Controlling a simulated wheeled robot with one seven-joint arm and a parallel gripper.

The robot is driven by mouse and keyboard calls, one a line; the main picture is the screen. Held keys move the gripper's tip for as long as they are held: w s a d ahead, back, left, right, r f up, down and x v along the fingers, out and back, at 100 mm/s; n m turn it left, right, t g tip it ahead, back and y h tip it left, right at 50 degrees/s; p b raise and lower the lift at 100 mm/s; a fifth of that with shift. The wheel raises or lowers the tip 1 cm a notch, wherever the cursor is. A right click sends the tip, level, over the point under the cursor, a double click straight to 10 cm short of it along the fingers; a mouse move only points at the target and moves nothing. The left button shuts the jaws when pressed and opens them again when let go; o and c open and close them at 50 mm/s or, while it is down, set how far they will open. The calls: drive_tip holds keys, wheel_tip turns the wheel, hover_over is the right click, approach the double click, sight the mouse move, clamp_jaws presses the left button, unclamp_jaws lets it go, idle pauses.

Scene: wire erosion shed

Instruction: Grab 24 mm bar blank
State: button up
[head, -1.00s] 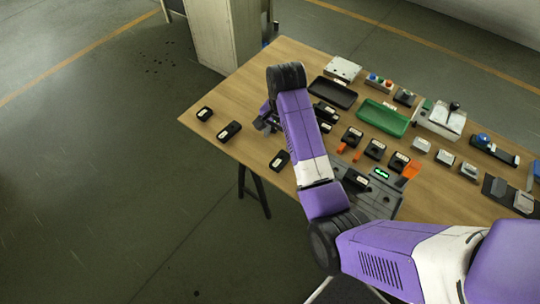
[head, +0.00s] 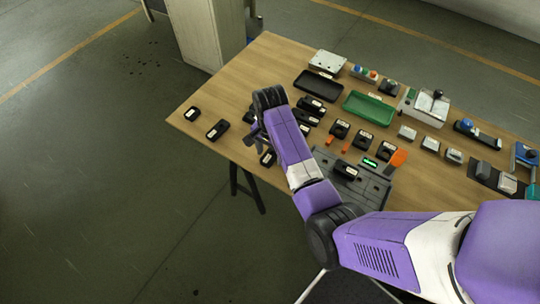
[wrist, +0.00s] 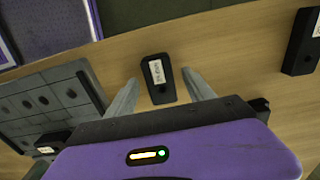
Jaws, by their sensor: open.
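A small black block with a white label (wrist: 157,72) lies on the wooden table between the fingers of my gripper (wrist: 160,77) in the wrist view. The label is too small to read surely, so I cannot tell whether this is the 24 mm bar blank. My gripper is open, its fingers on either side of the block and apart from it. In the head view the block (head: 268,158) shows near the table's front edge, beside my arm, which partly hides the gripper. Similar labelled black blocks (head: 217,129) (head: 191,114) lie to the left.
A grey slotted plate (head: 352,178) lies right of my arm; it shows at left in the wrist view (wrist: 42,103). Another black block (wrist: 302,40) is at right there. Black (head: 320,87) and green (head: 369,107) trays stand farther back.

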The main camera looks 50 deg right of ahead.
drive_tip(key=shift+c, duration=0.2)
clamp_jaws()
drive_tip(key=shift+w+r, duration=0.1)
idle(1.1)
